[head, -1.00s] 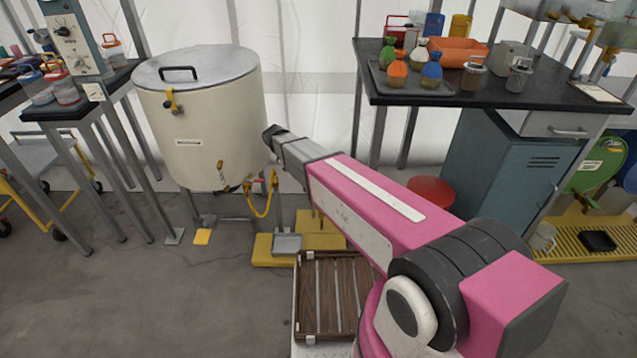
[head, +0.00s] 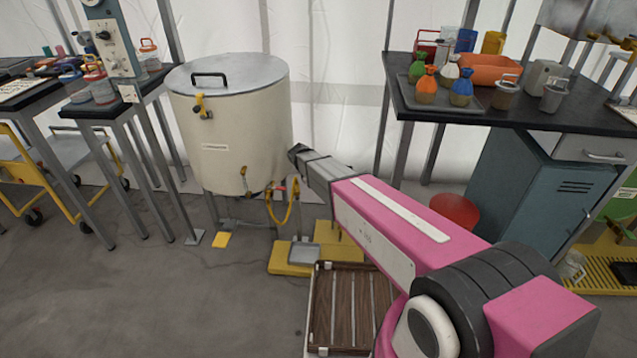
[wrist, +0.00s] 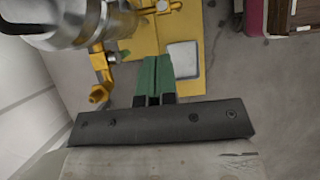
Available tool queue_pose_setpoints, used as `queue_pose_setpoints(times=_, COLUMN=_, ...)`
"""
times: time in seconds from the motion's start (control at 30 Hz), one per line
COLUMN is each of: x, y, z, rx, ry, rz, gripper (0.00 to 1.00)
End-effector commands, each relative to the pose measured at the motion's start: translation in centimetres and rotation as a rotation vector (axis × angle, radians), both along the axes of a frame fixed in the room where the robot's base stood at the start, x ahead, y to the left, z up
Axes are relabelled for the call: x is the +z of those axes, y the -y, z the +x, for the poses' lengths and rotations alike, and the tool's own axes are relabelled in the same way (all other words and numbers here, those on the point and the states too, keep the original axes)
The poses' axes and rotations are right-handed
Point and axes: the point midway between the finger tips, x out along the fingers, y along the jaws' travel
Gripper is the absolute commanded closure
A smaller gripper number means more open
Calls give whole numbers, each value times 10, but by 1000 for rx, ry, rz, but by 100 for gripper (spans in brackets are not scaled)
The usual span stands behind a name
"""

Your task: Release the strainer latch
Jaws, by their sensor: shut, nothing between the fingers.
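A cream drum (head: 225,130) with a grey lid stands left of my arm's end in the head view. A yellow latch-like fitting (head: 203,106) sits on its front below the lid, and a yellow hose (head: 283,210) loops at its lower right. In the wrist view a metal cylinder (wrist: 85,22) with a yellow lever-like fitting (wrist: 100,75) lies at upper left. I cannot tell which fitting is the strainer latch. My gripper (wrist: 155,62) has green fingers, shut and empty, right of that yellow fitting and apart from it in the picture. The head view hides the fingers.
A yellow base (head: 290,262) with a grey pad is on the floor below my arm's end. A slatted wooden tray (head: 350,310) lies nearer. Floor at front left is clear.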

Motion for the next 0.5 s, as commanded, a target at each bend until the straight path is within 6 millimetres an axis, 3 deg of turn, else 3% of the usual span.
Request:
queue_pose_setpoints(times=0.27, x=-46, y=26, z=-1, rx=-1, ry=-2, rz=-1, gripper=100)
queue_pose_setpoints(times=0.5, x=-51, y=56, z=-2, rx=-1, ry=0, rz=1, gripper=100)
